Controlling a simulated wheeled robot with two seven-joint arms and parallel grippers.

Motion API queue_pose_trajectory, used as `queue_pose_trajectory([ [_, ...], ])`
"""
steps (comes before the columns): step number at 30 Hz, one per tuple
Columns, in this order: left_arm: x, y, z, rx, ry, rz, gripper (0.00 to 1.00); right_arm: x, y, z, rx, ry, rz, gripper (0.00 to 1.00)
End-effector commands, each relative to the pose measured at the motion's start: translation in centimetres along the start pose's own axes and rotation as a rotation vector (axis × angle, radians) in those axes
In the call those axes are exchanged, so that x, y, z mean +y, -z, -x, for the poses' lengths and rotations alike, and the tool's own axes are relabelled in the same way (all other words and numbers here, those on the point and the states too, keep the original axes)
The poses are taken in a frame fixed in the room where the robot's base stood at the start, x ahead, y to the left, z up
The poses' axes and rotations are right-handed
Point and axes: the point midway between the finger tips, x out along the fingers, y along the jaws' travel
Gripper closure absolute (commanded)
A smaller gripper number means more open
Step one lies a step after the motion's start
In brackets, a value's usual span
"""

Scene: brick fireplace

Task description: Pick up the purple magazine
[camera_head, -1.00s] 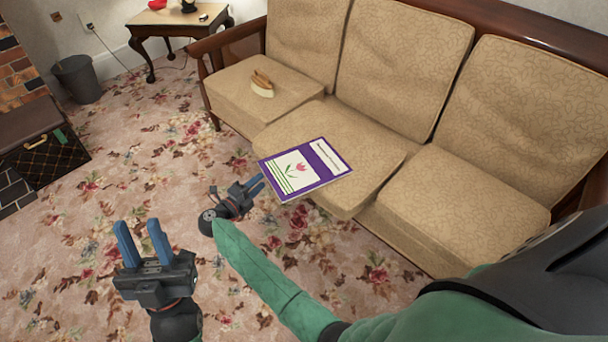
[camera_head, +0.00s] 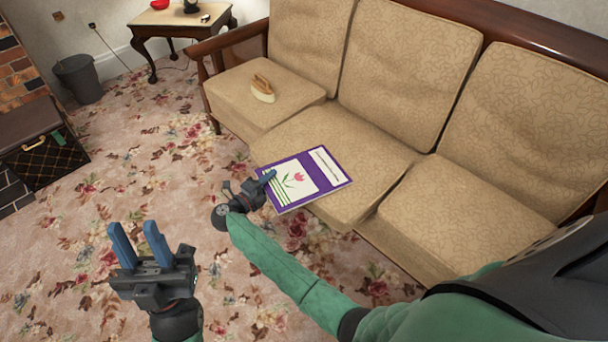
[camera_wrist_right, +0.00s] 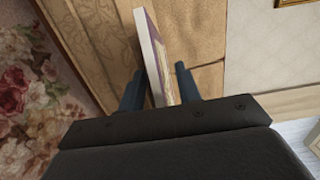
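The purple magazine (camera_head: 325,179), with a tulip on its white cover, lies on the front of the sofa's middle cushion, its near edge sticking out past the cushion. My right gripper (camera_head: 268,178) is at its left edge, with one blue finger over the cover and the other hidden. In the right wrist view the magazine (camera_wrist_right: 157,60) is edge-on between the two spread fingers (camera_wrist_right: 158,92). A gap shows on the right finger's side; contact with the left finger is unclear. My left gripper (camera_head: 138,245) is open and empty over the carpet.
The beige sofa (camera_head: 455,205) has a wooden frame. A brush-like object (camera_head: 263,90) lies on its left cushion. A side table (camera_head: 180,17), a grey bin (camera_head: 78,79) and a dark case (camera_head: 45,150) stand at the left. The flowered carpet between is clear.

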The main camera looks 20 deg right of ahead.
Motion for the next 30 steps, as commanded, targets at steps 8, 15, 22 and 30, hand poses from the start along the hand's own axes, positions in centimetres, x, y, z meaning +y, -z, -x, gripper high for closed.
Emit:
queue_pose_trajectory([
  [8, 0.0, 0.1, 0.0, -0.001, -0.003, 0.000, 0.67, 0.0, 0.0, 0.0, 0.000, 0.000, 0.000, 1.00],
  [15, 0.0, 0.1, 0.0, -0.001, -0.001, -0.001, 0.67, 0.0, 0.0, 0.0, 0.000, 0.000, 0.000, 1.00],
  [22, -0.1, -0.4, -0.1, -0.021, 0.003, 0.001, 0.67, -0.6, 0.0, 0.0, 0.000, -0.001, -0.001, 1.00],
  [30, -0.1, -5.8, 3.4, -0.249, 0.020, 0.015, 0.67, -3.7, 0.0, 0.1, 0.001, -0.001, -0.003, 1.00],
])
